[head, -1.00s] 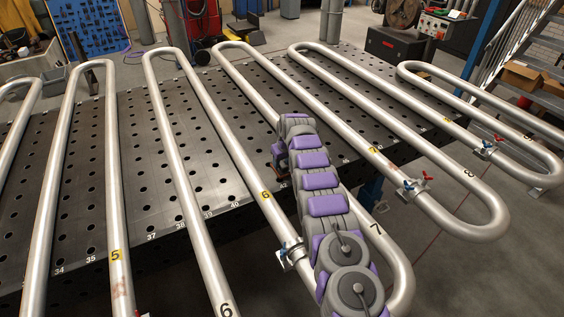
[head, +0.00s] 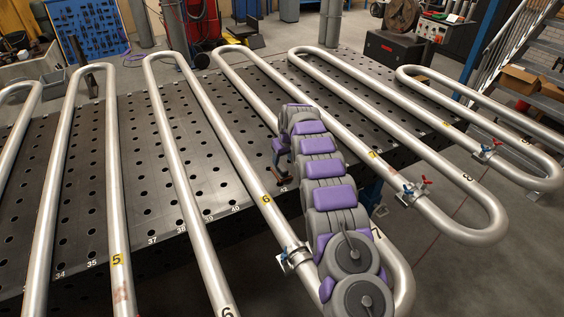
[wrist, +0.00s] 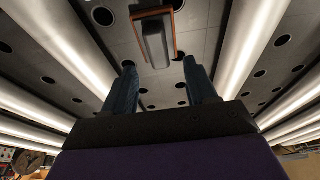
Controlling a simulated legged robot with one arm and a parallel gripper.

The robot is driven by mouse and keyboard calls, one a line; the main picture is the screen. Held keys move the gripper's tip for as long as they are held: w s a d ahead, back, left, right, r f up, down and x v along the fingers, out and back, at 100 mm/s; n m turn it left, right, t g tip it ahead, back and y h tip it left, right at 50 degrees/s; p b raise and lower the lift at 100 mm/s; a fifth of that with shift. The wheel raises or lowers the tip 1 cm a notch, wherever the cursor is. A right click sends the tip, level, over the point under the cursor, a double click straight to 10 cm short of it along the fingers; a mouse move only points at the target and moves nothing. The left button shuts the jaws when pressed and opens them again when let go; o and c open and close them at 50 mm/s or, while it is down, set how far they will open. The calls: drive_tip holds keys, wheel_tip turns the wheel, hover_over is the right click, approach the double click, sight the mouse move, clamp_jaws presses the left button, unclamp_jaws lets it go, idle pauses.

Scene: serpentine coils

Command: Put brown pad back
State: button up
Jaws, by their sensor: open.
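In the wrist view a brown-edged pad (wrist: 182,22) with a grey block on it shows at the top centre, against the perforated table. My gripper (wrist: 160,76) is open, its two dark blue fingers apart with nothing between them. The pad lies beyond the fingertips, apart from them in the picture. In the head view my gripper (head: 281,150) is at the far end of my purple and grey arm, over the table's front edge between two pipe legs. A small dark reddish-brown piece shows just below it; I cannot tell if it is the pad.
Long silver serpentine pipes (head: 184,165) run over the perforated metal table (head: 140,185) on both sides of my gripper. Clamps with blue and red handles (head: 411,191) sit on the pipes. Open floor lies right of the table, with stairs (head: 535,75) beyond.

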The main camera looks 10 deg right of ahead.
drive_tip(key=v, duration=0.6)
drive_tip(key=shift+p, duration=0.35)
drive_tip(key=s+r+m+g, duration=0.1)
drive_tip(key=s+r, duration=0.7)
drive_tip(key=s, duration=0.5)
drive_tip(key=s+r+m+g, duration=0.1)
drive_tip(key=s+r, duration=0.6)
drive_tip(key=s, duration=0.6)
drive_tip(key=s+a+f+m+g+h, duration=0.1)
drive_tip(key=s+g, duration=0.2)
drive_tip(key=s, duration=3.3)
drive_tip(key=shift+s+a+f+m, duration=0.15)
drive_tip(key=shift+f+m, duration=0.05)
drive_tip(key=shift+m, duration=0.1)
